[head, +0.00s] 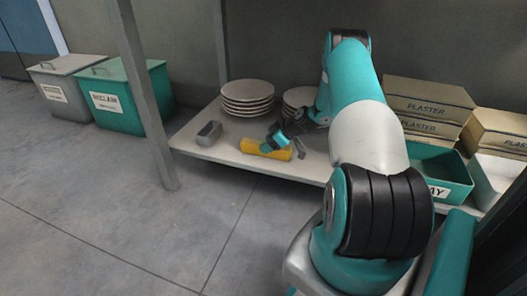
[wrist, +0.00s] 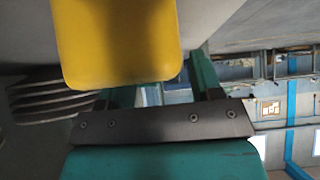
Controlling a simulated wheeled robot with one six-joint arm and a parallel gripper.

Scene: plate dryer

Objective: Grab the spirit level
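The spirit level appears to be the yellow bar (head: 266,150) lying on the low shelf, near its front edge, in the head view. In the wrist view a large yellow body (wrist: 116,40) fills the upper left, close to the camera, and covers part of the left finger. My gripper (wrist: 160,90) has its two green fingers apart, with background showing between them, so it is open. In the head view my gripper (head: 281,138) is right at the yellow bar and overlaps it. I cannot tell whether they touch.
A grey tin (head: 209,133) stands left of the bar on the shelf (head: 190,146). Plate stacks (head: 248,97) stand behind. Plaster boxes (head: 430,105) and a green tray (head: 440,172) are at right. A shelf post (head: 148,100) rises at front left. Open floor lies in front.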

